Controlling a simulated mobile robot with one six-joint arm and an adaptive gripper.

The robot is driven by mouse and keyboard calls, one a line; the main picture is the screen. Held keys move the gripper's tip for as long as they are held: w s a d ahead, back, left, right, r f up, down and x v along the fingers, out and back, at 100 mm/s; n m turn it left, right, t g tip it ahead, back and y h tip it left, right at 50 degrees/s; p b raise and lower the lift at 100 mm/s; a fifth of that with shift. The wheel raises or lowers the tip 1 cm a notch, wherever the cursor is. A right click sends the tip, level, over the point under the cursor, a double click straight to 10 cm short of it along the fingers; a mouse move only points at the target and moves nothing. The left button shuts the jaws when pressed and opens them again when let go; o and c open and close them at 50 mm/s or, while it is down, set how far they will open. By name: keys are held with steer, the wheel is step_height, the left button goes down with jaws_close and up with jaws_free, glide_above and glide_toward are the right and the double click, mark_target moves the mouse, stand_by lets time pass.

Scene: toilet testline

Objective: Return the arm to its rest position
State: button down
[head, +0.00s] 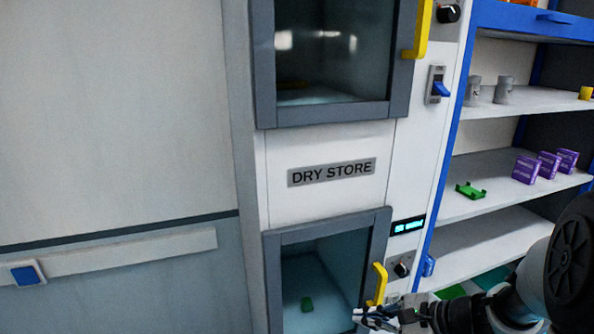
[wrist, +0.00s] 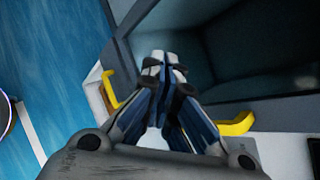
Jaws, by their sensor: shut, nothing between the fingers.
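My gripper (head: 372,318) is low in the head view, just below the yellow handle (head: 377,284) of the lower dry store door (head: 322,226). My arm reaches in from the right edge. In the wrist view my gripper (wrist: 163,62) has its fingertips together with nothing between them. Behind them is a dark cabinet opening or pane (wrist: 265,50). A yellow handle (wrist: 236,125) shows to the right of the fingers and another yellow piece (wrist: 109,88) to the left. I cannot tell whether the fingers touch anything.
The upper glass door (head: 330,50) has a yellow handle (head: 419,30). Shelves (head: 480,205) at right hold purple boxes (head: 525,169), grey cups (head: 503,90) and a green holder (head: 470,190). A control knob (head: 403,266) is near the gripper.

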steer(key=s+a+r+n+g+h, duration=0.1)
steer(key=s+a+r+n+g, duration=0.15)
steer(key=s+a+n, duration=0.35)
steer(key=s+a+r+n+g+h, duration=0.1)
steer(key=s+r+n+g+h, duration=0.2)
steer(key=s, duration=0.4)
steer(key=s+d+r+n+t+h+b, duration=0.1)
steer(key=s+d+n+h, duration=0.1)
steer(key=s+n, duration=0.3)
steer(key=s+d+r+n+t+h+b, duration=0.1)
steer(key=s+d+r+n+t+h, duration=0.1)
steer(key=s+n, duration=0.3)
steer(key=shift+d+h, duration=0.4)
steer(key=shift+d, duration=0.35)
